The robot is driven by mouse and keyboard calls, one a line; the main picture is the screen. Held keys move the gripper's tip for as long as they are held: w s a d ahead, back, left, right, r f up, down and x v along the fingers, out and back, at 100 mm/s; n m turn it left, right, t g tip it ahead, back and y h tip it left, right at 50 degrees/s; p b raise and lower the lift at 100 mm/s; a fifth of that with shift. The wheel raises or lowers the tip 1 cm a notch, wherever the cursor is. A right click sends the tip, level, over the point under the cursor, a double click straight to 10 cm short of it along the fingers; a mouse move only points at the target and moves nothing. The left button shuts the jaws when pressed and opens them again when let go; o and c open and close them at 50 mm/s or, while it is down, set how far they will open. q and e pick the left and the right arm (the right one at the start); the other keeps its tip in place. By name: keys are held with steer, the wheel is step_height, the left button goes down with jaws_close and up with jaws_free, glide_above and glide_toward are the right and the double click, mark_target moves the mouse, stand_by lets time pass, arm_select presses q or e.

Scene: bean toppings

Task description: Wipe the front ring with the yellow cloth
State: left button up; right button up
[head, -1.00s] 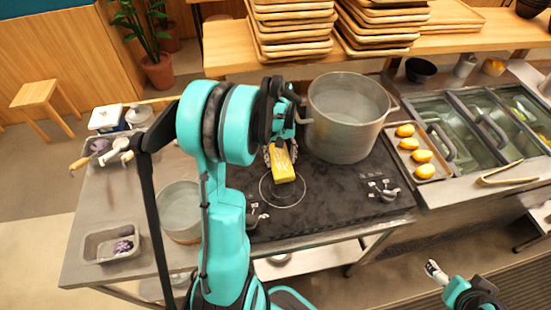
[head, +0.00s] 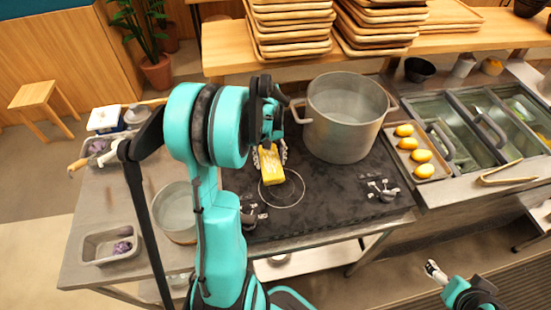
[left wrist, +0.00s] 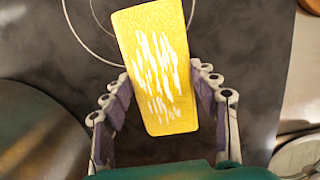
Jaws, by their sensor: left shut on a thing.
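The yellow cloth (head: 271,166) is a block-like yellow pad with white streaks. My left gripper (head: 270,152) is shut on it and holds it at the upper left part of the front ring (head: 299,201), a thin pale circle on the dark cooktop. In the left wrist view the cloth (left wrist: 155,70) sits between the two fingers, with the ring (left wrist: 75,30) partly behind it. I cannot tell whether the cloth touches the surface. My right gripper (head: 435,271) is empty at the lower right, away from the stove; its opening is too small to tell.
A large steel pot (head: 345,130) stands on the cooktop (head: 330,190) just behind and right of the ring. A smaller pot (head: 174,210) is to the left. A tray of yellow items (head: 428,171) lies to the right.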

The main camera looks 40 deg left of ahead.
arm_select(q)
steer(key=shift+s+a, duration=0.2)
steer(key=shift+s, duration=0.05)
steer(key=shift+w+d, duration=0.1)
steer(key=shift+w, duration=0.05)
steer(key=shift+w+d, duration=0.6)
steer(key=shift+w, duration=0.15)
steer(key=shift+w+d, duration=0.55)
steer(key=shift+w, duration=0.2)
step_height(320, 180, up, 8)
steer(key=p, duration=0.5)
steer(key=shift+r+p, duration=0.1)
steer(key=shift+p, duration=0.2)
stand_by(0.3)
